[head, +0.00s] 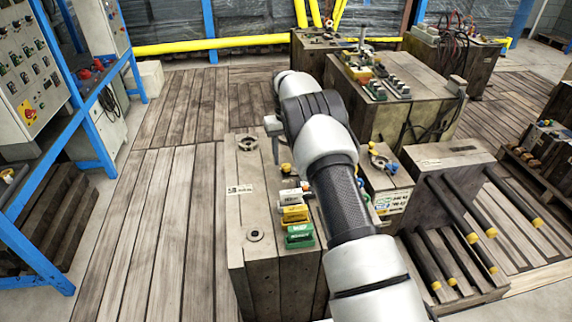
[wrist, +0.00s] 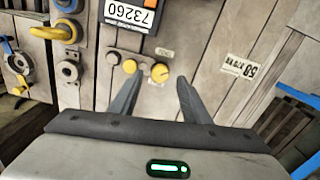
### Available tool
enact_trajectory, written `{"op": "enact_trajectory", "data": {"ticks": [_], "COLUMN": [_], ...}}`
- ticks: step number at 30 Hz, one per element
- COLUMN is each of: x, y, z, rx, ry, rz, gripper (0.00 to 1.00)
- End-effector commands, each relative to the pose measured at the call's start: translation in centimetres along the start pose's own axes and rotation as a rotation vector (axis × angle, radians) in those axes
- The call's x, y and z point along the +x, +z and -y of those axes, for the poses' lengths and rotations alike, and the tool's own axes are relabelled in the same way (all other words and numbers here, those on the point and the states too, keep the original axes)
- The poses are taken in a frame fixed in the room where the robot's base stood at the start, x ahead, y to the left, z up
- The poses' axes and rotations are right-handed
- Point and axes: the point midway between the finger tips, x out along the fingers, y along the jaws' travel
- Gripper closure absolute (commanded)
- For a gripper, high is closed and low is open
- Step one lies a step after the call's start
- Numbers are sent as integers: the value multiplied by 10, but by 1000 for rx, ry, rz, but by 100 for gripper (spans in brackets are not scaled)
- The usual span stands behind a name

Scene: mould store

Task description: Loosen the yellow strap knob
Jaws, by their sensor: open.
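Several small yellow knobs sit close together on the grey-brown mould face in the wrist view. One round yellow knob (wrist: 160,72) has a small label plate beside it and lies just beyond the gap between my fingertips. A second yellow knob (wrist: 130,67) is close to its left, near the left fingertip. I cannot tell which one is the strap knob. My gripper (wrist: 158,82) is open, with nothing between its fingers. In the head view my gripper (head: 274,150) points down over the near mould block, and a yellow knob (head: 286,168) shows beside it.
The near mould block (head: 252,205) carries white, yellow and green labelled pieces (head: 297,214). Black rods with yellow ends (head: 452,210) lie at right. Wooden floor (head: 160,210) is clear at left.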

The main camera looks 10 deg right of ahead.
Motion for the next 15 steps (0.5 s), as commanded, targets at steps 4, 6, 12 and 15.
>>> {"op": "enact_trajectory", "data": {"ticks": [4,6,12,15], "x": [21,26,31,30], "y": [0,0,0,0], "z": [0,0,0,0], "rx": [-1,-1,-1,-1], "ry": [0,0,1,0], "rz": [1,-1,-1,-1], "gripper": [57,57,57,57]}}
